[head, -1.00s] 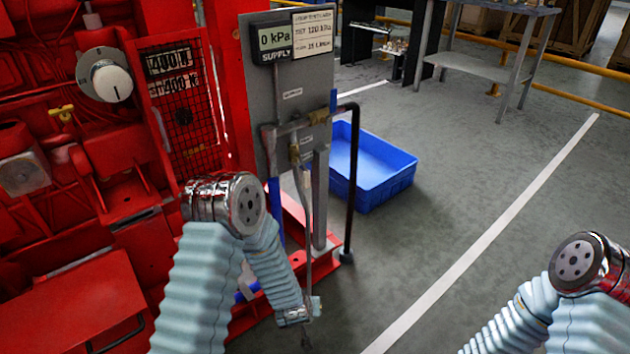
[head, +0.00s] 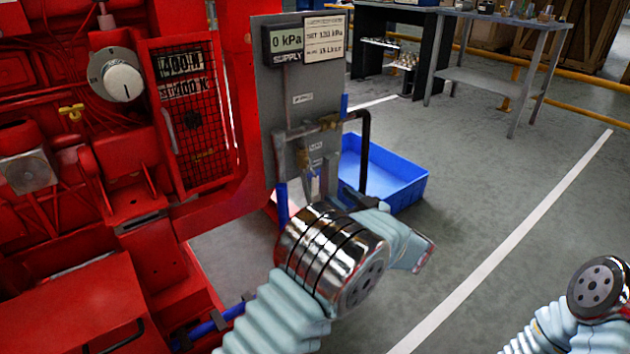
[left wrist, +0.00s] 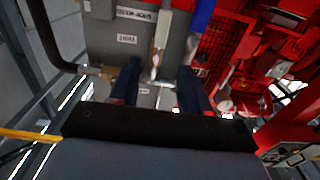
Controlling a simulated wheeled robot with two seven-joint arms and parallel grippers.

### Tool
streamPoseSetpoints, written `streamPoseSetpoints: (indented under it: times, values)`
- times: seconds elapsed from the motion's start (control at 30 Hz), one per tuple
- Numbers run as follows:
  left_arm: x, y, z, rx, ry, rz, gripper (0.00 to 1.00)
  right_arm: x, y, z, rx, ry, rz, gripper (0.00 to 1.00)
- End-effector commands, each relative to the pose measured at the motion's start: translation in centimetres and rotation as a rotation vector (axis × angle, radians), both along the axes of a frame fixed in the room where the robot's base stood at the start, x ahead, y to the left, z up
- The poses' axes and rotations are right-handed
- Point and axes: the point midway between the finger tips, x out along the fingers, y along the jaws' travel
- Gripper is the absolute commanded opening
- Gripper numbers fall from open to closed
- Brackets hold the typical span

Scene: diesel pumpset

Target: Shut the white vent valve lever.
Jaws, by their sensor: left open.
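The white vent valve lever (left wrist: 162,32) shows in the left wrist view as a pale narrow bar near the top centre, by a grey panel with a label. In the head view the brass vent valve (head: 303,160) sits low on the grey panel (head: 295,100), and the lever below it is partly hidden by my left arm. My left gripper (left wrist: 159,76) is open, its two dark fingers pointing at the panel with the valve area between them in the picture. I cannot tell whether they touch the lever. My right gripper is out of view; only part of my right arm shows.
A red engine (head: 80,200) with a mesh guard fills the left. A dark bent pipe (head: 366,150) stands right of the valve. A blue crate (head: 395,185) lies on the floor behind it. The open floor to the right is clear up to a grey workbench (head: 490,82).

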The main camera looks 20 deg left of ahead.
Motion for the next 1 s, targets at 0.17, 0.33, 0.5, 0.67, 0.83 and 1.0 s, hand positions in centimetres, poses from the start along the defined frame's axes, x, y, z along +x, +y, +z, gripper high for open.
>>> streamPoseSetpoints:
  times: [0.17,0.33,0.5,0.67,0.83,1.0]
  values:
    - [2.7,3.5,-0.1,-0.002,-0.001,0.002,0.47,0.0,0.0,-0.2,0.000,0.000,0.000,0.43]
    - [4.9,6.3,-0.1,-0.001,0.000,0.000,0.47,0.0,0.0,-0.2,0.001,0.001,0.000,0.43]
    - [6.2,8.0,-0.1,-0.001,0.000,0.000,0.47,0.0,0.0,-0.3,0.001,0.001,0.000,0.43]
    - [6.7,8.6,-0.1,-0.002,0.000,-0.003,0.47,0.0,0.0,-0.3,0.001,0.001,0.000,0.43]
    - [6.7,8.6,0.0,-0.001,0.000,-0.003,0.47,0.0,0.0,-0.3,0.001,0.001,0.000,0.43]
    - [6.7,8.6,-0.1,-0.001,0.000,-0.003,0.30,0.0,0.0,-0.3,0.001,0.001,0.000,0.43]
